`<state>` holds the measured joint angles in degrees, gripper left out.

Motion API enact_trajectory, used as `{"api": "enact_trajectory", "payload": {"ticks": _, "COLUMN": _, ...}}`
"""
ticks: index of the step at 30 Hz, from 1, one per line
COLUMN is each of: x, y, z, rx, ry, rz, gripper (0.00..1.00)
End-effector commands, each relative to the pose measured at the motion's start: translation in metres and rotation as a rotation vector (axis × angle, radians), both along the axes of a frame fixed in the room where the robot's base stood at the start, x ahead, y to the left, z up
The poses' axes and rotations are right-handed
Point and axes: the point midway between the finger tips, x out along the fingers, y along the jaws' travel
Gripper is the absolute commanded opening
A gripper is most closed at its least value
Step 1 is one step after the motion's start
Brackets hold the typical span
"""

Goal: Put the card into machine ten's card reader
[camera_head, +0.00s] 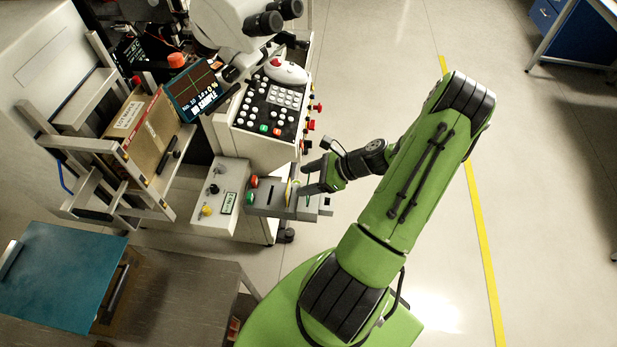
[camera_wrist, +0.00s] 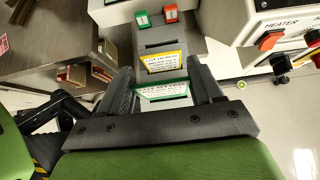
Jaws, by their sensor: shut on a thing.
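My gripper (camera_wrist: 162,82) is shut on a white card with a green border (camera_wrist: 162,91), its fingers at the card's two sides. In the head view my gripper (camera_head: 308,180) is at the right part of a grey unit on the machine's front. The card reader (camera_wrist: 160,38) is a grey box with a dark slot and green and red buttons, ahead of the fingers. It also shows in the head view (camera_head: 264,202). A second card with a yellow border (camera_wrist: 164,62) stands between the held card and the slot. The print on both cards is too small to read.
Machine ten's screen (camera_head: 196,88) reads No. 10. A keypad panel (camera_head: 272,108) and a microscope (camera_head: 235,25) are above the reader. Red knobs (camera_head: 311,125) stick out of the machine's right side. A bench (camera_head: 190,295) is at lower left. Open floor lies to the right.

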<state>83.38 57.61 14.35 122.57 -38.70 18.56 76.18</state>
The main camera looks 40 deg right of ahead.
Motion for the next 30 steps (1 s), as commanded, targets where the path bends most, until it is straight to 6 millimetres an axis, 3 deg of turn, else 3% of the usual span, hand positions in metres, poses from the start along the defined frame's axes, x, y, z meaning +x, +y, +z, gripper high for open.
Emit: {"api": "enact_trajectory", "payload": {"ticks": 30, "x": 0.0, "y": -0.0001, "z": -0.0084, "rx": 0.0, "ry": 0.0, "rz": 0.0, "gripper": 0.36}}
